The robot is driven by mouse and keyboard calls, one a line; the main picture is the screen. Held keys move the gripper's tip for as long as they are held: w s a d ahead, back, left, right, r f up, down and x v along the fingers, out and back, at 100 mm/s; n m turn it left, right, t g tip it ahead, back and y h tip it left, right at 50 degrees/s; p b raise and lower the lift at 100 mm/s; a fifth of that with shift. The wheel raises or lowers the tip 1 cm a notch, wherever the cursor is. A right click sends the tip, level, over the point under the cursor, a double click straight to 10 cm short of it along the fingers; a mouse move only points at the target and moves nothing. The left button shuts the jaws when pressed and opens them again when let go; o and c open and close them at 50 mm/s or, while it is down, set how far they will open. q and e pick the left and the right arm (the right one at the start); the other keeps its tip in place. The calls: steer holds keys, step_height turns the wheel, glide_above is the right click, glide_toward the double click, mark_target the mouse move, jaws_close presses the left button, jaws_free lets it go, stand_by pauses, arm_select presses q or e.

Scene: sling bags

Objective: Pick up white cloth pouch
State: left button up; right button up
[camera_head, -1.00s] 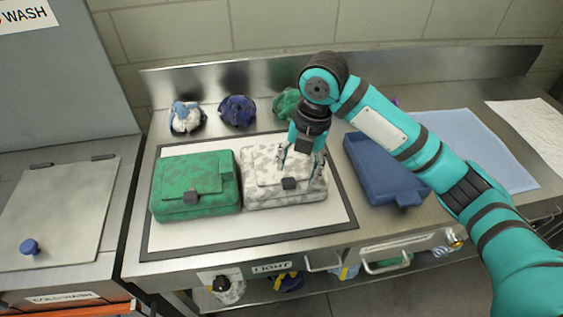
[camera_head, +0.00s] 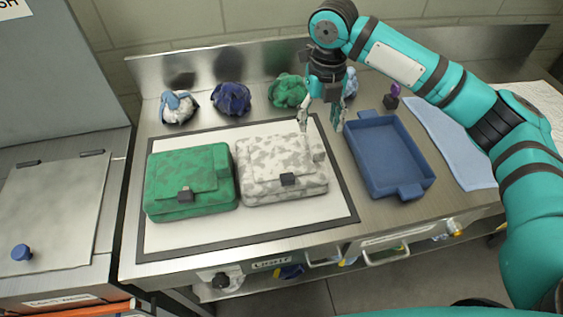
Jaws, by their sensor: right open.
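The white cloth pouch (camera_head: 270,165), mottled grey and white with a dark buckle, lies flat on the dark-bordered white mat (camera_head: 245,222). A green mottled pouch (camera_head: 190,183) lies just left of it. My right gripper (camera_head: 322,126) is open and points down near the pouch's back right corner. Nothing shows between its fingers. I cannot tell whether the left finger touches the pouch. My left gripper is not in view.
A blue tray (camera_head: 388,160) stands right of the mat, with a light blue cloth (camera_head: 455,140) beyond it. Crumpled white-blue (camera_head: 178,107), dark blue (camera_head: 232,98) and green (camera_head: 287,90) cloths lie along the back. A lidded counter (camera_head: 50,205) is at left.

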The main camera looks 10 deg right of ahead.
mark_target(316, 141)
steer(key=shift+w+f, duration=0.1)
steer(key=shift+f, duration=0.6)
step_height(316, 141, down, 4)
steer(key=shift+f+p, duration=0.1)
steer(key=shift+p, duration=0.65)
steer(key=shift+f, duration=0.5)
steer(key=shift+a, duration=0.1)
steer(key=shift+c, duration=0.9)
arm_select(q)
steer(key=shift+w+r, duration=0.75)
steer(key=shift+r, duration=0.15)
arm_select(e)
jaws_close()
steer(key=shift+r, duration=0.1)
